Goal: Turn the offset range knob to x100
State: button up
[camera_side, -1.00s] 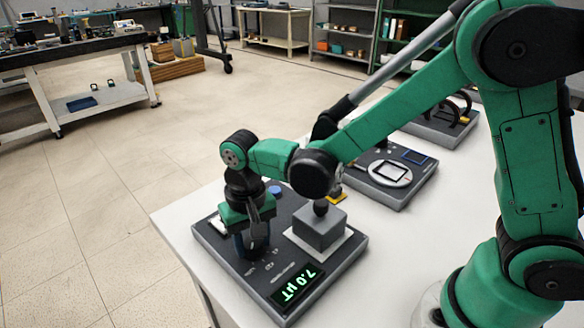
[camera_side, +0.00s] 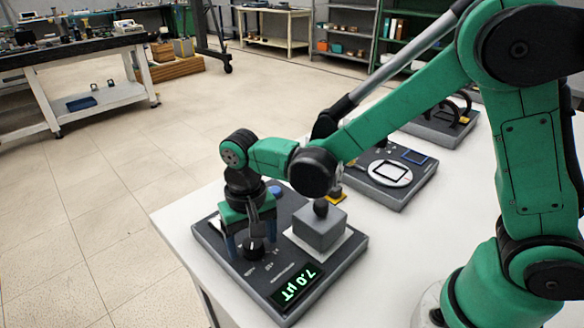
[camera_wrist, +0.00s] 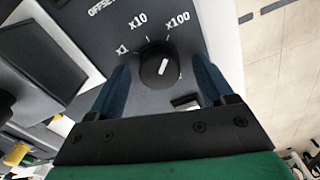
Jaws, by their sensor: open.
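The offset range knob (camera_wrist: 157,70) is round and black with a white pointer line. The knob also shows in the side view (camera_side: 253,249) on the dark panel (camera_side: 222,257). My gripper (camera_wrist: 160,62) is open, with its blue fingers apart on either side of the knob and a gap on both sides. In the side view my gripper (camera_side: 252,237) is just above the panel.
A grey block with a black ball knob (camera_side: 320,228) stands on a white plate right of the range knob. A green display (camera_side: 297,284) reads 7.0 µT. A blue button (camera_side: 276,191) is behind the gripper. Another device (camera_side: 391,174) sits farther back on the white table.

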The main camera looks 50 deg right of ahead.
aim_at(252, 241)
jog(key=shift+r, duration=2.75)
jog(key=shift+d+r, duration=0.2)
jog(key=s+d+r+n+t, duration=0.1)
jog(key=d+t, duration=0.1)
jog(key=d, duration=0.1)
jog(key=s+d+r+n+t, duration=0.1)
jog(key=s+d+r+t, duration=0.1)
jog(key=d, duration=0.1)
jog(key=s+d+r+t, duration=0.1)
jog(key=s+d+t, duration=0.1)
jog(key=d, duration=0.1)
jog(key=shift+d+r+n, duration=0.2)
jog(key=shift+d+n, duration=0.2)
jog(key=shift+s+d+t, duration=0.25)
jog(key=shift+d+t, duration=0.25)
jog(key=shift+t, duration=0.1)
